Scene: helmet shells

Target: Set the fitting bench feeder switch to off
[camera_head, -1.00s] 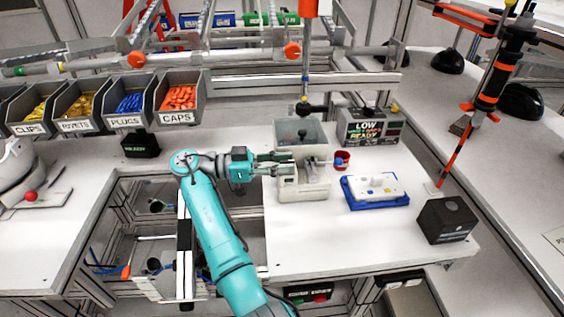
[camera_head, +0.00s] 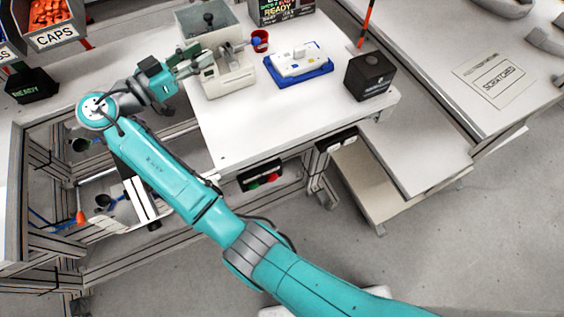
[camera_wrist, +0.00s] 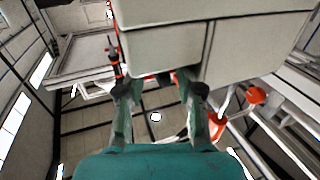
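A beige feeder-like machine (camera_head: 226,76) stands on the white bench, with a grey hopper (camera_head: 207,20) behind it and a rod ending in a blue knob (camera_head: 255,42). My gripper (camera_head: 200,62) is at its left side. In the wrist view my gripper (camera_wrist: 161,90) has its fingers apart, below the beige body (camera_wrist: 160,45); a small dark piece (camera_wrist: 184,76) shows near the right fingertip. I cannot tell whether they touch. No switch can be clearly made out on the machine. A dark box (camera_head: 262,177) with green and red parts hangs under the bench's front edge.
The bench's front area (camera_head: 255,125) is clear. A second dark unit (camera_head: 337,140) sits under the bench edge.

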